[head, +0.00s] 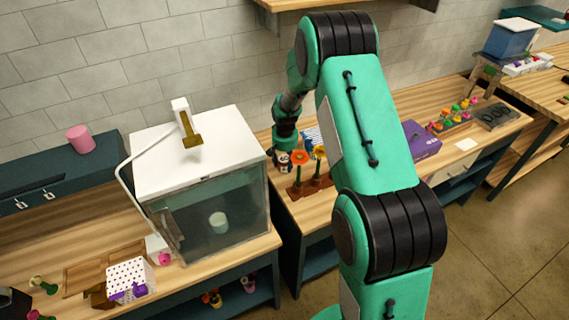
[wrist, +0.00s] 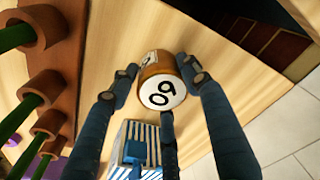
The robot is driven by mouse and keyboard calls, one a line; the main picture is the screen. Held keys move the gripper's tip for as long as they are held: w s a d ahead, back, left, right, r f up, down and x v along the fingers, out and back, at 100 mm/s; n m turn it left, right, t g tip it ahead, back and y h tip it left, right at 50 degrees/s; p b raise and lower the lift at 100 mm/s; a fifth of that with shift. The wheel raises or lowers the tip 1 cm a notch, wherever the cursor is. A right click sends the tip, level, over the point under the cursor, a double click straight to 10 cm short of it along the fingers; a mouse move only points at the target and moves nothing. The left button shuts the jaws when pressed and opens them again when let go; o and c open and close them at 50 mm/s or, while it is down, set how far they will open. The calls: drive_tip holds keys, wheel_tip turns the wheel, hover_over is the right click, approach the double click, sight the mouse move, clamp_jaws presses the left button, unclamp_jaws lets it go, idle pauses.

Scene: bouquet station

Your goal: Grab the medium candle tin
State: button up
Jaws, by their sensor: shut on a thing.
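An amber candle tin (wrist: 154,64) with a round white label sits between my fingers in the wrist view. The label shows black digits, 60 or 09 depending on which way it is read. My gripper (wrist: 158,84) is shut on it, with fingers at its left and right sides and a third finger below the label. In the head view my gripper (head: 283,158) is low over the middle table, beside the flower stand; a small dark and white shape shows there. I cannot tell whether the tin is touching the table.
A wooden stand (head: 310,187) with orange flowers is close by; its stem holders (wrist: 42,90) line the wrist view's left. A blue-and-white striped box (wrist: 128,150) is just below the tin. A glass-fronted case (head: 218,220) stands left, a purple box (head: 422,139) right.

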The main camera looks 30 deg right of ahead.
sight(285, 158)
drive_tip(key=shift+r+p, duration=0.3)
drive_tip(key=shift+r, duration=4.7)
